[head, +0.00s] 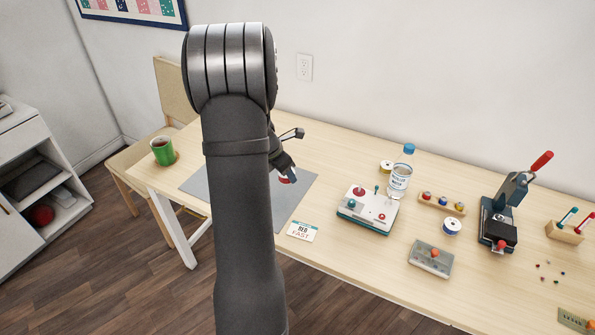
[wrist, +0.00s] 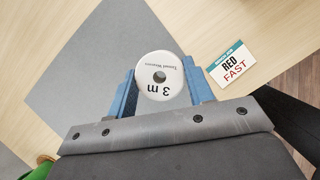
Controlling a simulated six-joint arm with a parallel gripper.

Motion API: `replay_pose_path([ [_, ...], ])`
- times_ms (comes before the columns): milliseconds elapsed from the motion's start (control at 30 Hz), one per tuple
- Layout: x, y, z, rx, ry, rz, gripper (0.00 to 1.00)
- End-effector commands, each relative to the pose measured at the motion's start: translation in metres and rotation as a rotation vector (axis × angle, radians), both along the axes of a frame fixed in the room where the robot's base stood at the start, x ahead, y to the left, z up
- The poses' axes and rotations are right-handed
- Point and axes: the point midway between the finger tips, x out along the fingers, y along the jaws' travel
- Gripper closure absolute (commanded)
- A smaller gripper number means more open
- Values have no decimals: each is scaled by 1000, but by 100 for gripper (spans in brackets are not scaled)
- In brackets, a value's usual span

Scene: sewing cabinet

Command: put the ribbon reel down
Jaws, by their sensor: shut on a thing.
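A card reading "RED FAST" (head: 303,231) lies right of the mat. A control box with knobs (head: 366,210), a water bottle (head: 399,178), a grey panel (head: 430,258) and a press (head: 500,220) stand farther right. A green mug (head: 163,151) is at the left. The mat's left side is clear.

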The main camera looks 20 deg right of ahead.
Motion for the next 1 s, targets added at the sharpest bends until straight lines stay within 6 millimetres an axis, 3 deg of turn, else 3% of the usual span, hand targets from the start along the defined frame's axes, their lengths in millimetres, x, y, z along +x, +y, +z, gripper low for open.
replay_pose_path([
  [267, -3, -4, 12, -1, -4, 0, 78],
  [667, -2, -4, 116, -2, -7, 0, 78],
  [1000, 4, -41, 113, 1, 1, -383, 78],
])
